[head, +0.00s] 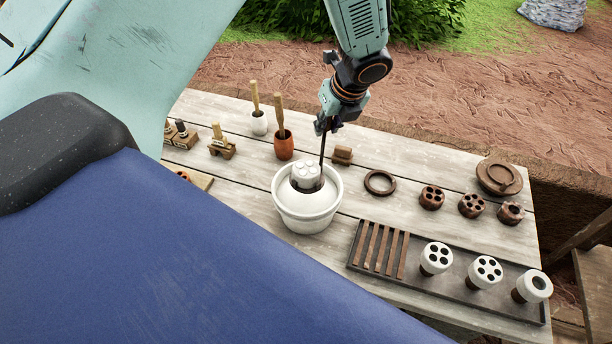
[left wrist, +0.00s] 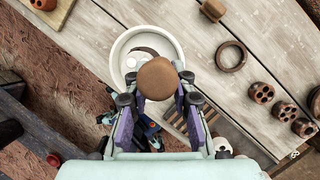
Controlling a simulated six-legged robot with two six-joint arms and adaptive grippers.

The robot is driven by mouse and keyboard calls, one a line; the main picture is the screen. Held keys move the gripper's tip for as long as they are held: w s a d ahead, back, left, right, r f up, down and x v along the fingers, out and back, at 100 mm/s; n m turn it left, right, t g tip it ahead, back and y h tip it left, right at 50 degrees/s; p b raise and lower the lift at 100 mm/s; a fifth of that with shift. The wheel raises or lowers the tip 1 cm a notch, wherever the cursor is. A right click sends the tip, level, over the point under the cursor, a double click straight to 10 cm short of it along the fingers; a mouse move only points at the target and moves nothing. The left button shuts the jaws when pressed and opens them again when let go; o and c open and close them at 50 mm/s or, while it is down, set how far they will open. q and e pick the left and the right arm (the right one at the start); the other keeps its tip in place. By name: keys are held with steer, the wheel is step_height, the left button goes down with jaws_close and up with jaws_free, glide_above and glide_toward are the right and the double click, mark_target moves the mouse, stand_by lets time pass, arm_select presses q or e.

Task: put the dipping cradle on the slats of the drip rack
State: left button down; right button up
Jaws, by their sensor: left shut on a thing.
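The dipping cradle (head: 322,157) is an upright thin dark rod. Its lower end reaches a dark holder with a white-coated, bumpy-topped piece (head: 306,172) at the white bucket (head: 308,217). My left gripper (head: 330,123) is shut on the cradle's upper end above the bucket. In the left wrist view a round brown knob (left wrist: 157,79) sits between the fingers and hides part of the bucket. The drip rack (head: 455,285) is a dark tray at the front right of the bucket, with bare brown slats (head: 382,249) at its left end. My right gripper is not in view.
White-topped holed pieces (head: 436,258) stand on the rack's right part. Brown holed pieces (head: 432,198), a dark ring (head: 380,183) and a round lid (head: 499,177) lie behind it. Pots with wooden handles (head: 283,145) and a small wooden block (head: 341,155) stand behind the bucket.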

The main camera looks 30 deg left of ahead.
arm_select(q)
step_height(320, 180, up, 2)
stand_by(0.6)
